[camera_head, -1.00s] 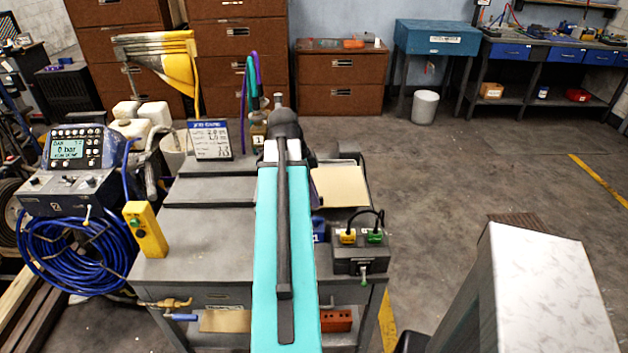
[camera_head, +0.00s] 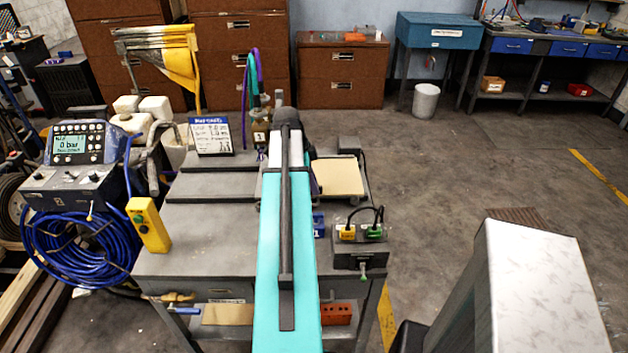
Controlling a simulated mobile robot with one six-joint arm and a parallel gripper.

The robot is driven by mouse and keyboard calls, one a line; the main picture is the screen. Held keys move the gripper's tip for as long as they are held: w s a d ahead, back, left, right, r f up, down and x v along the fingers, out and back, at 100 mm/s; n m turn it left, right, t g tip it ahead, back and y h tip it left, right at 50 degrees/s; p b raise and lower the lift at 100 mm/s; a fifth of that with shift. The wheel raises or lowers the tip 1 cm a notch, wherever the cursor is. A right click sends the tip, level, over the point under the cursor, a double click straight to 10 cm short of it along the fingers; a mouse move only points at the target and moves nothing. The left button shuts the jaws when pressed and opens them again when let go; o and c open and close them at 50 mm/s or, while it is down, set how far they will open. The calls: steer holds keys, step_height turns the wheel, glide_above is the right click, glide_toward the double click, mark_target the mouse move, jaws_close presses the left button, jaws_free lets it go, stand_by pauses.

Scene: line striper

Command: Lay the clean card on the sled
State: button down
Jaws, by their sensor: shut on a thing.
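A cream, flat card (camera_head: 338,177) shows just right of the far end of my arm, lying level above or on a dark, low-edged sled (camera_head: 367,192) on the cart top. Whether the card touches the sled is not clear. My gripper (camera_head: 285,150) is at the far end of my teal and black arm and is shut. Its fingertips are hidden behind my wrist, as is the card's left edge, so the grip itself cannot be seen.
The grey cart top (camera_head: 205,240) is bare at left. A control box with yellow and green plugs (camera_head: 360,247) stands at front right. A job card stand (camera_head: 212,136) is at back left. A tan board (camera_head: 227,314) and an orange block (camera_head: 337,314) lie on the lower shelf.

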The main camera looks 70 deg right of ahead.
steer(key=shift+w+d+f+p, duration=0.1)
steer(key=shift+w+d+f, duration=0.15)
steer(key=shift+d, duration=0.2)
steer(key=shift+w+d+f+p, duration=0.1)
steer(key=shift+d+f, duration=0.15)
steer(key=shift+d, duration=0.2)
steer(key=shift+w+d+f+p, duration=0.1)
steer(key=shift+w+d+f, duration=0.15)
steer(key=shift+d, duration=0.2)
steer(key=shift+d, duration=0.1)
steer(key=shift+w+d+f+p, duration=0.2)
steer(key=shift+d+f+p, duration=0.15)
steer(key=shift+d, duration=0.2)
steer(key=shift+w+d+f+p, duration=0.2)
steer(key=shift+d+f, duration=0.15)
steer(key=shift+d, duration=0.2)
steer(key=shift+w+d+f, duration=0.1)
steer(key=shift+d+f, duration=0.2)
steer(key=shift+f, duration=0.15)
steer(key=shift+f, duration=0.2)
steer(key=c, duration=1.8)
jaws_free()
steer(key=shift+r, duration=0.1)
